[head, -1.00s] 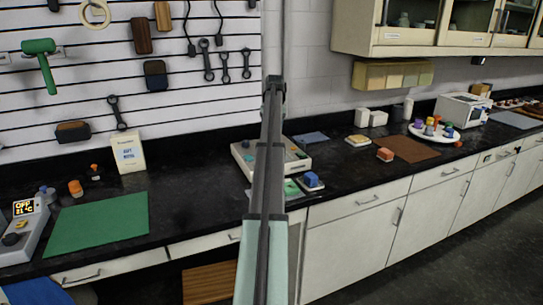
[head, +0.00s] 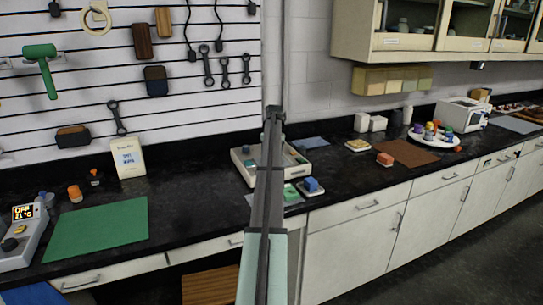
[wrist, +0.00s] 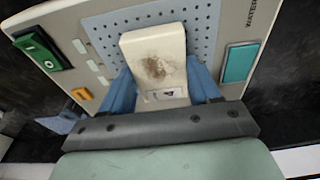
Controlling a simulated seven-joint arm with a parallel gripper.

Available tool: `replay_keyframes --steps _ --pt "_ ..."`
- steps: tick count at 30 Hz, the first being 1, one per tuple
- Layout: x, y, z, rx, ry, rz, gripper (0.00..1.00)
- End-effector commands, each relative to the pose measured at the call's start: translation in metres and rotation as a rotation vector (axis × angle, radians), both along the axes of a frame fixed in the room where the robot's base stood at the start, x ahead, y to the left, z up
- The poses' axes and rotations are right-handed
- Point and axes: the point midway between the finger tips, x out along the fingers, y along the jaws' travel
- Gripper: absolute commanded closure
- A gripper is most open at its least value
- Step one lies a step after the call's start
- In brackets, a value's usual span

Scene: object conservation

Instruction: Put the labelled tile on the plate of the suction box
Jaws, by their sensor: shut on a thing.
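The labelled tile (wrist: 155,58) is a cream block with a brown smudge and a small label at its near end, in the wrist view. My gripper (wrist: 162,88) is shut on it, with a blue finger on each side. The tile is over the grey perforated plate (wrist: 203,25) of the suction box; I cannot tell whether it touches the plate. In the head view the pale suction box (head: 302,170) stands on the black counter, partly hidden by my arm. My gripper and the tile are hidden there.
The box carries a green switch (wrist: 42,50) and a teal panel (wrist: 240,63). In the head view a blue block (head: 312,185) lies at the box's front right, and a green mat (head: 95,230) at left.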

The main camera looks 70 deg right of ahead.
Motion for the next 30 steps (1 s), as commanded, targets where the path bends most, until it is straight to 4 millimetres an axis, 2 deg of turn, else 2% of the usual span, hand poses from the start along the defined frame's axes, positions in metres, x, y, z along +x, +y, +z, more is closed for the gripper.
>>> replay_keyframes --steps 7,8,15,24,30 --pt "0.000 0.000 -0.003 0.000 0.000 0.000 0.78" --pt "0.000 0.000 -0.003 0.000 0.000 0.000 0.37" --pt "0.000 0.000 -0.002 0.000 0.000 0.000 0.14" --pt "0.000 0.000 0.000 0.000 0.000 0.000 0.13" --pt "-0.002 0.002 0.020 -0.001 -0.001 0.000 0.13"
